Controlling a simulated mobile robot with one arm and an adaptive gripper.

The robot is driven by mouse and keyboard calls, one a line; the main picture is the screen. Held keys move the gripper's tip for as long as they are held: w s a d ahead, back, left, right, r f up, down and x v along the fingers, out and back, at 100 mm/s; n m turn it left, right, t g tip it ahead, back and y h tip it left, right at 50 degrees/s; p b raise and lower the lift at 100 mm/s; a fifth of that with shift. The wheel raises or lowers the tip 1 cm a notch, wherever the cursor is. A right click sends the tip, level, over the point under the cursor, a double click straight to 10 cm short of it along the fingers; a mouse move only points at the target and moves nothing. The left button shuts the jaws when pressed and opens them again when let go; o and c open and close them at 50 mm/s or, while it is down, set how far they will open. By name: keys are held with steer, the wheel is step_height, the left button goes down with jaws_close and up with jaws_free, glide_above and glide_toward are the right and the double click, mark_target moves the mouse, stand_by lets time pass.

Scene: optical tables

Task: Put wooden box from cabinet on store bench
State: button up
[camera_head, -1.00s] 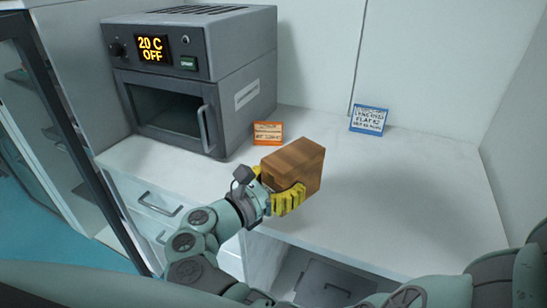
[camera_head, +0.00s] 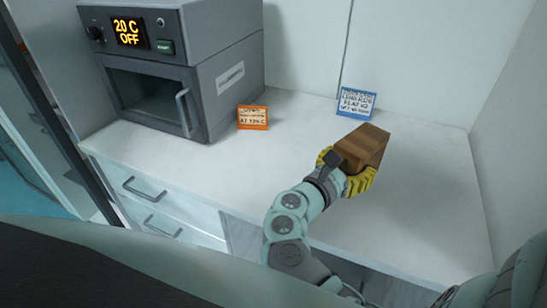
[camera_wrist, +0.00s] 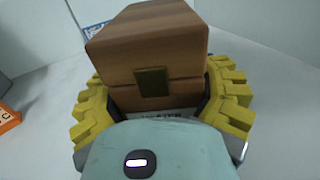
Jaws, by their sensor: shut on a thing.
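The wooden box (camera_head: 367,146) is brown with a visible seam and a small dark clasp, seen close up in the wrist view (camera_wrist: 150,45). My gripper (camera_head: 347,174) has yellow padded fingers and is shut on the box, with one finger on each side of it in the wrist view (camera_wrist: 163,104). The box is over the white bench top (camera_head: 430,200), on its right half. I cannot tell whether its underside touches the bench. The box's far side is hidden.
A grey oven (camera_head: 170,75) reading "20 C OFF" stands at the back left. An orange sign (camera_head: 252,117) stands beside it, and a blue-and-white sign (camera_head: 356,103) stands near the back wall. Drawers (camera_head: 150,190) are below. The bench right of the box is clear.

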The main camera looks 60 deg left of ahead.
steer(key=shift+w+d+f, duration=0.15)
steer(key=shift+w+d, duration=0.35)
steer(key=shift+w, duration=0.35)
step_height(320, 180, down, 3)
steer(key=shift+s+a+f+b, duration=0.1)
steer(key=shift+f+b, duration=0.1)
steer(key=shift+b, duration=0.15)
steer(key=o, duration=1.3)
steer(key=s, duration=0.4)
steer(key=s+d, duration=0.1)
steer(key=s, duration=0.3)
steer(key=s+d, duration=0.1)
steer(key=s, duration=0.3)
steer(key=shift+w, duration=0.1)
